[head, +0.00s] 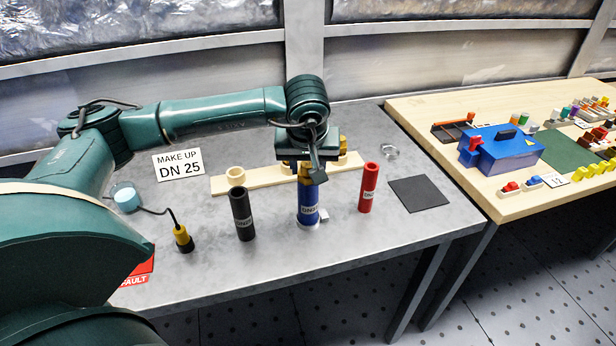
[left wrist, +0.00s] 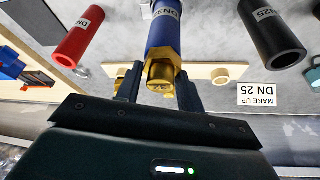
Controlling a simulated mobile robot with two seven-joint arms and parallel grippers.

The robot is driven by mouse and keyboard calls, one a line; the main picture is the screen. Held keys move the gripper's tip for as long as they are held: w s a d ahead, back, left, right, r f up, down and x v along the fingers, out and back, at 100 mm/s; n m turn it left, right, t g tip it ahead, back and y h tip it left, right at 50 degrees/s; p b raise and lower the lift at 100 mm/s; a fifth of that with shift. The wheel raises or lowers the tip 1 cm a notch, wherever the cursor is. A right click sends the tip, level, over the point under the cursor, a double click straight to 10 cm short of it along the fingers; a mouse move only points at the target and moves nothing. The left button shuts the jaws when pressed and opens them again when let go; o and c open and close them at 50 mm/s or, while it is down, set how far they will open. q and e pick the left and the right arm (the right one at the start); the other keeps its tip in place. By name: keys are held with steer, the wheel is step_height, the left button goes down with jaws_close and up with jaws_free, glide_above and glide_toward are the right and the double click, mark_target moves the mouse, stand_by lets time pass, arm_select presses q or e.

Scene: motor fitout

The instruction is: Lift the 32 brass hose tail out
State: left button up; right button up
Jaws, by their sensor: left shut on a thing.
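A blue hose piece (head: 308,208) with a white label stands upright near the middle of the grey table. The brass hose tail (left wrist: 160,76) is at the top end of this blue hose, and its hex head faces the left wrist camera. My left gripper (left wrist: 158,88) is shut on the brass tail, with one dark finger on each side. In the head view the left gripper (head: 308,168) is directly above the blue hose and mostly hides the tail. How deep the tail sits in the hose is hidden. My right gripper is not in view.
A black hose (head: 242,216) stands left of the blue one, a red hose (head: 369,188) right. Behind is a wooden strip (head: 265,178) with a pale ring (head: 236,175) and brass parts partly hidden. A dark mat (head: 418,194) lies at right. A yellow-black plug (head: 183,239) stands at left.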

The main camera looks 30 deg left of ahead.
arm_select(q)
steer(key=shift+c, duration=0.6)
steer(key=shift+r, duration=0.2)
step_height(320, 180, up, 10)
steer(key=shift+f+b, duration=0.1)
steer(key=shift+b, duration=0.5)
